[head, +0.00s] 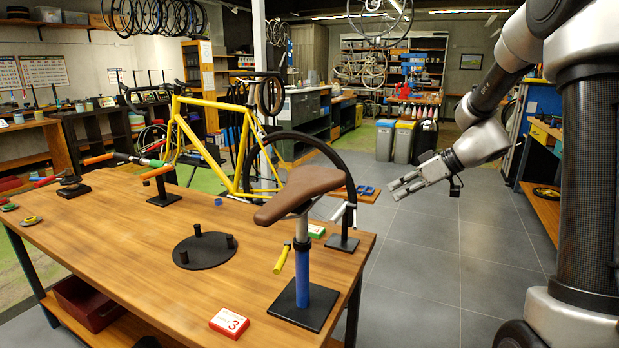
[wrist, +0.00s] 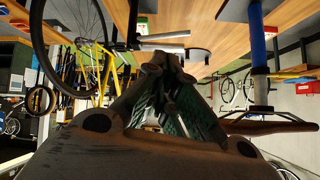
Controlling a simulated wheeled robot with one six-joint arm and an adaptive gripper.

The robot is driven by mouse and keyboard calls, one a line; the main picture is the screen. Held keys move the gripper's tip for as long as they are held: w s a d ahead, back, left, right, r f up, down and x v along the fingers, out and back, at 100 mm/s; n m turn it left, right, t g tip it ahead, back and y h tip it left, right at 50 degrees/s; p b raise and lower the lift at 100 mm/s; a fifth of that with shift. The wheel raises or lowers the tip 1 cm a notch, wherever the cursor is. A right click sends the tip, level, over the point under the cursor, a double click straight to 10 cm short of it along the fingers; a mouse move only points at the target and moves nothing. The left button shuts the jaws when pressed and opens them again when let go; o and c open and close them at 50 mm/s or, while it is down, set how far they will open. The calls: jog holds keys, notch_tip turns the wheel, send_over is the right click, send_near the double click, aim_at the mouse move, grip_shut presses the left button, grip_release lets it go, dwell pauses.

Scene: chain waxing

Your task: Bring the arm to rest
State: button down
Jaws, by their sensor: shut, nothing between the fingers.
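My gripper (head: 394,192) hangs in the open space to the right of the wooden workbench (head: 110,258), above the grey tiled floor. It points left toward the bench and holds nothing. In the wrist view my gripper (wrist: 165,60) has its fingertips together, with no object between them. The wrist picture looks upside down, with the bench top across its upper part. My arm comes down from the upper right of the head view, bent at the elbow, and touches nothing that I can see.
A brown saddle (head: 298,190) on a blue post stands at the bench's near right corner. A yellow bike frame (head: 235,150) stands at the far side. A red-and-white box marked 3 (head: 229,322) lies at the front edge. The floor (head: 430,255) right of the bench is clear.

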jog(key=s+d+f+m+g+h, duration=0.1)
jog(key=s+d+m+g+h, duration=0.1)
jog(key=s+m, duration=0.35)
jog(key=s+d+f+m+g+h, duration=0.1)
jog(key=s+d+f+m+g, duration=0.15)
jog(key=s, duration=0.65)
jog(key=s+d+r+t+h, duration=0.1)
jog(key=s+r+t+h, duration=0.1)
jog(key=s+r, duration=0.3)
jog(key=s+d+r+m+t+h, duration=0.1)
jog(key=s+r+h, duration=0.2)
jog(key=s, duration=0.9)
jog(key=shift+d+r+t, duration=0.35)
jog(key=shift+d+r, duration=0.05)
jog(key=shift+r, duration=0.55)
